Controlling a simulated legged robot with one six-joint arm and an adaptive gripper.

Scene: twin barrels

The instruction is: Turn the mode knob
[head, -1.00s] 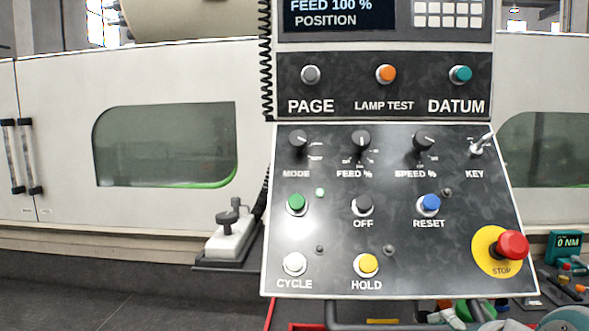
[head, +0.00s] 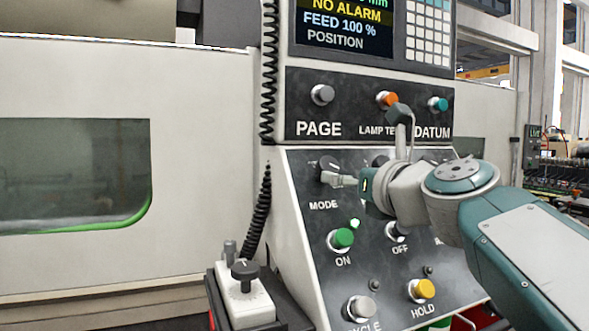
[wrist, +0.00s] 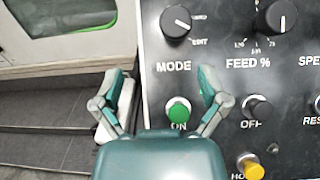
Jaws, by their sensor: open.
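The mode knob (head: 328,166) is a black round dial with a white pointer line, at the upper left of the sloped control panel, above the MODE label. In the wrist view, the mode knob (wrist: 176,21) lies ahead of the fingers, its pointer aimed right and slightly down, near the EDIT mark. My gripper (head: 368,146) is open and empty in front of the panel, with one finger close to the knob in the head view. The wrist view shows my gripper (wrist: 160,76) with its fingers spread wide. Whether a finger touches the panel is unclear.
The feed knob (wrist: 277,17) is right of the mode knob. The green ON button (head: 342,238) is below it, and the lamp test button (head: 387,98) is above. A coiled cable (head: 268,70) hangs along the panel's left edge.

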